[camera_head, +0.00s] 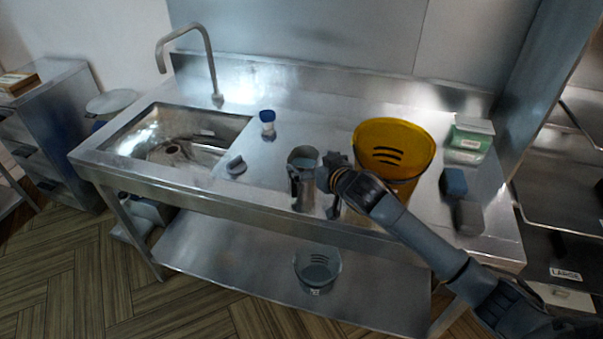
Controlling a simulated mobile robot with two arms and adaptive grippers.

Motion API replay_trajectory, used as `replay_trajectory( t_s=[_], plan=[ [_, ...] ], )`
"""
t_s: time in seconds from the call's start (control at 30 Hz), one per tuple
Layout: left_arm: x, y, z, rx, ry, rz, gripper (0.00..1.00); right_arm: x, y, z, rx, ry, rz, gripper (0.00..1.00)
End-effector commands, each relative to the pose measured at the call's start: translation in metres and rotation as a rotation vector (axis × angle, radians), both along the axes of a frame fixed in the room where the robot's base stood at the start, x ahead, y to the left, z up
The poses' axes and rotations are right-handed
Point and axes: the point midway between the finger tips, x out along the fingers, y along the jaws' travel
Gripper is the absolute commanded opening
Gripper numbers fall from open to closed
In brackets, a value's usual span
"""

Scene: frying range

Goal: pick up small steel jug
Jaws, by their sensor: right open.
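The small steel jug (303,163) stands upright on the steel counter, near its front edge and right of the sink. My right gripper (324,183) comes in from the right and is at the jug's right side, with its jaws open. The gripper overlaps part of the jug in the picture, and I cannot tell whether they touch. My left gripper is not in view.
A large yellow bucket (395,146) stands right behind my right forearm. A blue-lidded container (268,123) and a dark object (236,166) are to the left. A green-and-white box (470,137) and a blue sponge (454,182) are at the right. A grey bucket (317,269) is on the lower shelf.

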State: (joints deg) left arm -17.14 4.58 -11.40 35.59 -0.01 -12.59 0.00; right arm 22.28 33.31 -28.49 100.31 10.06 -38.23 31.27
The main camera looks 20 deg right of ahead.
Motion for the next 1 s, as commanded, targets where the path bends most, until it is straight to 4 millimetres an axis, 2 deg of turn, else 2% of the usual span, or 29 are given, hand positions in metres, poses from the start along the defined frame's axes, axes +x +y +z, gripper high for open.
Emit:
replay_trajectory(
  t_s=[0.23,0.57,0.9,0.97,1.0],
  plan=[
    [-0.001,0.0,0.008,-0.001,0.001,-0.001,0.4,0.025,0.006,-0.011,0.0,0.0,-0.001,1.0],
    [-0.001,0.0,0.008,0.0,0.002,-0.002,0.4,0.029,0.007,-0.015,0.0,0.0,0.0,1.0],
    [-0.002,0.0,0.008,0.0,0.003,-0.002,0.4,0.029,0.007,-0.015,0.0,0.001,0.0,0.31],
    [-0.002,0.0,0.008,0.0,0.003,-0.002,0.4,0.029,0.007,-0.015,0.0,0.001,0.0,0.2],
    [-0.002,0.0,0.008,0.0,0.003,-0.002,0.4,0.029,0.007,-0.013,0.001,-0.004,0.001,0.2]
  ],
)
